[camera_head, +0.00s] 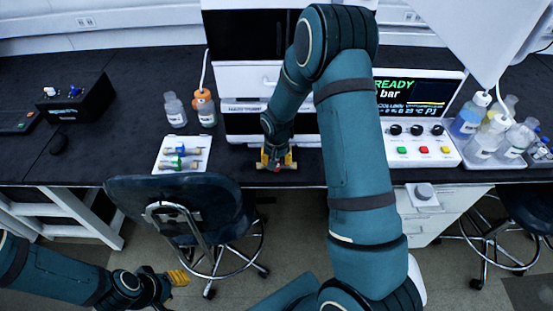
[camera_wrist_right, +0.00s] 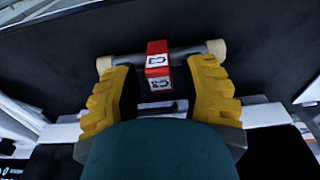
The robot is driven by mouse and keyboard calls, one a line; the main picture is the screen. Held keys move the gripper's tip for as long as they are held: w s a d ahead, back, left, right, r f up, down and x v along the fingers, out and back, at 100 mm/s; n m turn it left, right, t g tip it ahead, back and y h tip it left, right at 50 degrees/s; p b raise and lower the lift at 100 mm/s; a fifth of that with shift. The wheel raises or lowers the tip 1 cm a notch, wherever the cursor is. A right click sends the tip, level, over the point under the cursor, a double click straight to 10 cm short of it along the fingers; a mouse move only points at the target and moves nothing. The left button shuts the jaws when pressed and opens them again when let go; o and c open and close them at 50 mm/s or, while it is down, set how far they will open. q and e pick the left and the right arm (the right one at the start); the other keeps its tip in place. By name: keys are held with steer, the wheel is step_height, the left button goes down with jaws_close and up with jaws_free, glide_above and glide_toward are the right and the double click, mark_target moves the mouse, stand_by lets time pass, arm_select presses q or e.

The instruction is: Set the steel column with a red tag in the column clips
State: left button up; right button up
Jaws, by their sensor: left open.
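The steel column with the red tag (camera_wrist_right: 157,62) lies crosswise in the right wrist view, with a beige fitting at each end. My right gripper (camera_wrist_right: 160,80) is at the column, its yellow fingers apart on either side of the red tag, with dark gaps between. In the head view my right gripper (camera_head: 276,160) is low at the bench's front edge, below the white instrument, and small parts of the column show there. My left gripper (camera_head: 178,278) is open and empty, low at the left, away from the bench. I cannot make out the column clips.
A white tray (camera_head: 160,167) with several colour-tagged columns lies left of my right gripper. Two bottles (camera_head: 204,108) stand behind it. The control panel (camera_head: 425,163) and several bottles (camera_head: 490,140) are at the right. A chair (camera_head: 180,205) stands in front of the bench.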

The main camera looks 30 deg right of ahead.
arm_select(q)
steer(key=shift+r, duration=0.1)
arm_select(e)
steer(key=shift+r, duration=0.1)
steer(key=shift+r, duration=0.2)
arm_select(q)
step_height(320, 180, up, 2)
steer(key=shift+r+p, duration=0.15)
steer(key=shift+p, duration=1.1)
arm_select(e)
step_height(320, 180, up, 12)
steer(key=s, duration=0.1)
steer(key=shift+s+a, duration=0.15)
steer(key=shift+a, duration=0.25)
steer(key=shift+f, duration=0.15)
